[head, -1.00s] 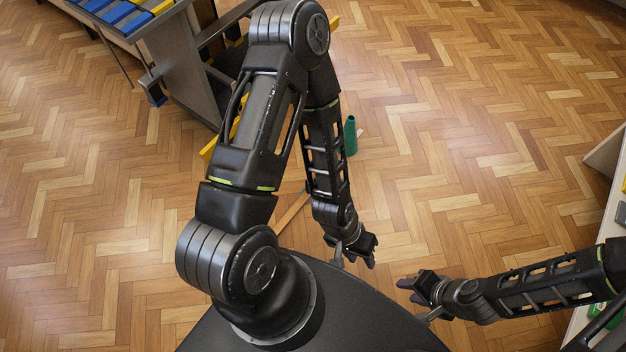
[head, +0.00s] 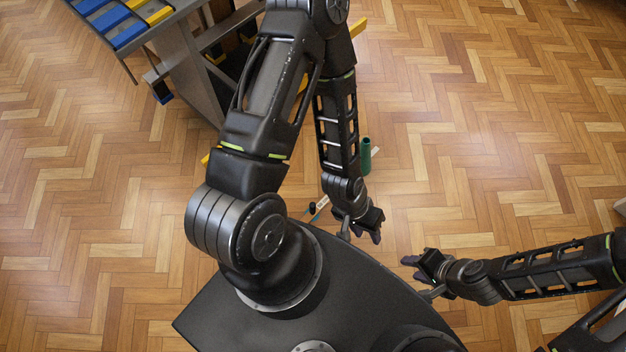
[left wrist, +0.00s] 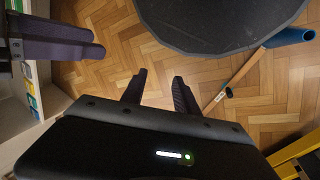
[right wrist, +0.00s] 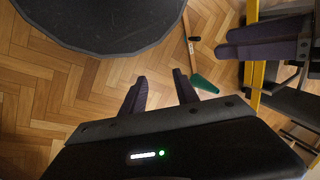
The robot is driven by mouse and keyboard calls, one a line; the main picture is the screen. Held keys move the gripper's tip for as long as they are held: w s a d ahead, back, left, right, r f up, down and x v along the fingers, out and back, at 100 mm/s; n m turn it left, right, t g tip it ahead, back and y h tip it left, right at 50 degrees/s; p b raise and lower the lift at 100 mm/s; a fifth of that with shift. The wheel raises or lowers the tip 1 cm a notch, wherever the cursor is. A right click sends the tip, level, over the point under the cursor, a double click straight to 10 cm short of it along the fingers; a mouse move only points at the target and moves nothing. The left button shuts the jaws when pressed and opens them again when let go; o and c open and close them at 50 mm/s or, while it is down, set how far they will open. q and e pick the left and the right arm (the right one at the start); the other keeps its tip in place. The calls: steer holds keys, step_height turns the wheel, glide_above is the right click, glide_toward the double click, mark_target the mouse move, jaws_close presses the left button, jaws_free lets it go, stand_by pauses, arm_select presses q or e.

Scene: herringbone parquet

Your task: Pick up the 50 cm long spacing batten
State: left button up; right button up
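A narrow wooden strip, likely the spacing batten (left wrist: 243,77), lies on the floor beside my dark base in the left wrist view. It also shows in the right wrist view (right wrist: 180,55). In the head view my left arm and base hide most of it. My left gripper (head: 378,227) is open and empty above the floor, to the right of the strip; its fingers (left wrist: 157,88) are spread in the left wrist view. My right gripper (head: 408,268) is also empty, further right; its fingers (right wrist: 162,85) are spread in the right wrist view.
A teal-green tube (head: 365,155) stands or lies near the strip, and a small black object (left wrist: 228,92) is beside it. A grey bench (head: 185,60) with blue and yellow pieces stands at upper left. A yellow-edged frame is behind my left arm.

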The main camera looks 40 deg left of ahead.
mark_target(313, 206)
arm_select(q)
steer(key=shift+o, duration=0.4)
